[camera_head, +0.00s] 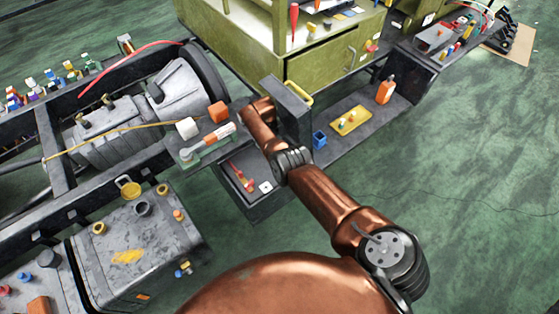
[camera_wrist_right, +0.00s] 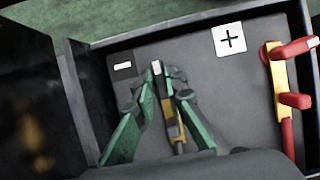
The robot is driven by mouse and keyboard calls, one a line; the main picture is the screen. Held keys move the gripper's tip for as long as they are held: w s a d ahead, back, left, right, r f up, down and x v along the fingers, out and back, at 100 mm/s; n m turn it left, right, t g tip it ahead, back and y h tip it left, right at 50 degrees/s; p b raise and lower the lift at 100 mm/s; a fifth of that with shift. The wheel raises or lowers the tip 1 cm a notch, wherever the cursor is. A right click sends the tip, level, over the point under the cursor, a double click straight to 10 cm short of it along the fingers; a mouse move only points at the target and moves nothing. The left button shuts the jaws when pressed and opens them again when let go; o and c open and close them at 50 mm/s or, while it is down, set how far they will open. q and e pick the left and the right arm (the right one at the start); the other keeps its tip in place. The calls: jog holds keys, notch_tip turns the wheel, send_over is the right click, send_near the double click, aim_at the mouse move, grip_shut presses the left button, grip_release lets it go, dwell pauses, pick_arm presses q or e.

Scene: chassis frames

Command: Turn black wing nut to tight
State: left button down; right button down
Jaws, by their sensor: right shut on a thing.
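The battery box (camera_wrist_right: 235,85) lies open in the right wrist view, with a minus mark (camera_wrist_right: 123,65) and a plus mark (camera_wrist_right: 230,39) on its floor. My right gripper (camera_wrist_right: 163,78) has green fingers closed around a narrow piece beside the minus mark. The black wing nut is mostly hidden between the fingers; a yellow and dark terminal part (camera_wrist_right: 174,118) shows there. At the plus side a yellow terminal (camera_wrist_right: 279,80) carries red wing-shaped pieces (camera_wrist_right: 296,100). In the head view my right arm covers the gripper. My left gripper is not in view.
In the head view, the box (camera_head: 258,204) sits on the chassis frame beside my arm. An orange block (camera_head: 217,112), a white roll (camera_head: 187,128) and a yellow tray (camera_head: 349,121) lie close by. A grey tank (camera_head: 160,235) stands lower left. Open green floor lies right.

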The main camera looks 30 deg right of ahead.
jog(key=shift+d+m+y, duration=0.1)
jog(key=shift+m+y, duration=0.3)
jog(key=shift+m, duration=0.5)
jog(key=shift+w, duration=0.1)
jog(key=c, duration=2)
grip_release()
jog(key=shift+o, duration=0.2)
